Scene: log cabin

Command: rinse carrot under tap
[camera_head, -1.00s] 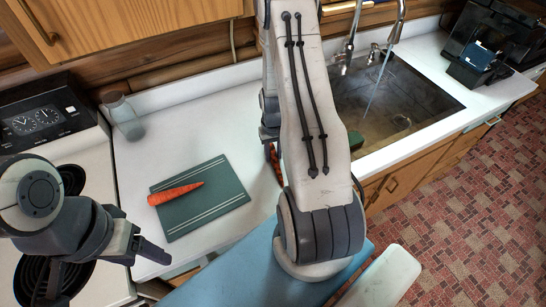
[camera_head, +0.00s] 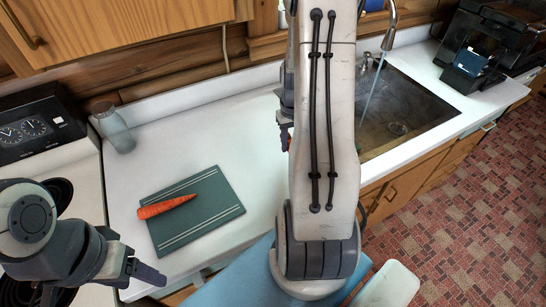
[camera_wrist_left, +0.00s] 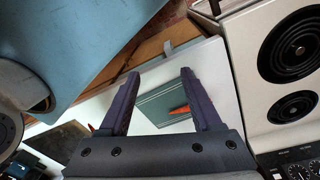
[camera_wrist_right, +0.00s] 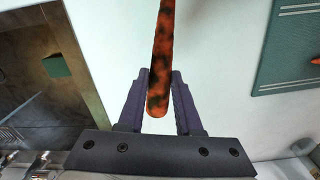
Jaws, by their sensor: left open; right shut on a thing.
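A dark-spotted orange carrot (camera_wrist_right: 160,60) is gripped by my right gripper (camera_wrist_right: 161,78), seen in the right wrist view. In the head view that gripper (camera_head: 284,135) is mostly behind my right arm, above the counter left of the sink, and the carrot is hidden there. The tap (camera_head: 390,28) runs a thin water stream (camera_head: 372,92) into the dark sink (camera_head: 412,100). Another, clean-looking carrot (camera_head: 167,206) lies on the green cutting board (camera_head: 205,225). My left gripper (camera_wrist_left: 159,85) is open and empty, near the stove and the counter's front edge.
A green block (camera_wrist_right: 56,65) is in the sink. A glass bottle (camera_head: 115,130) stands at the counter's back left, beside the stove (camera_head: 75,165). A black machine (camera_head: 490,45) stands right of the sink. The counter between board and sink is mostly clear.

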